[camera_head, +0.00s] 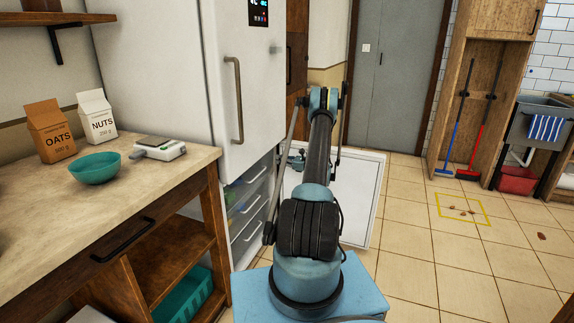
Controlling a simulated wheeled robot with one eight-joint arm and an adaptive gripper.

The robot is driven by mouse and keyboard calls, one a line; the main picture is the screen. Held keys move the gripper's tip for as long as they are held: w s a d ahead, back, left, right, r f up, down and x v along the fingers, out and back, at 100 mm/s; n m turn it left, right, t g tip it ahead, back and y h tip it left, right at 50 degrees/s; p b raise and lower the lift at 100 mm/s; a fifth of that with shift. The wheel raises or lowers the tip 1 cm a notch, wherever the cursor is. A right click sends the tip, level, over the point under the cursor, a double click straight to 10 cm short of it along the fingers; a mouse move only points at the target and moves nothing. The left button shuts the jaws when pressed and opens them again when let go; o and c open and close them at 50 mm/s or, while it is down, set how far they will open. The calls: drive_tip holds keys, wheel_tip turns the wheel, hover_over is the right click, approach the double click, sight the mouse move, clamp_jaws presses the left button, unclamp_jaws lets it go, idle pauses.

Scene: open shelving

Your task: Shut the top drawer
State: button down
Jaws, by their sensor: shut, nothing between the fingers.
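The tall white fridge-freezer (165,60) stands left of centre. Its lower compartment is open, showing a stack of pale, see-through-fronted drawers with grey handles. The top drawer (246,183) of this stack is near the arm's left side; how far it is out is hard to tell. The open white lower door (362,190) stands to the right, behind my arm. My gripper (294,158) shows only in small part behind my arm, in front of the open compartment. It is shut and empty. Its contact with the drawer is hidden.
A wooden counter (35,205) at left carries an oats carton (52,135), a nuts carton (97,117), a teal bowl (96,168) and a scale (158,149). Tiled floor (420,265) at right is mostly clear, with a yellow-marked square (487,220) around small brown bits.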

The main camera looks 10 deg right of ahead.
sight(267, 157)
drive_tip(key=shift+x, duration=2.45)
drive_tip(key=shift+x, duration=2.7)
drive_tip(key=shift+r, duration=0.1)
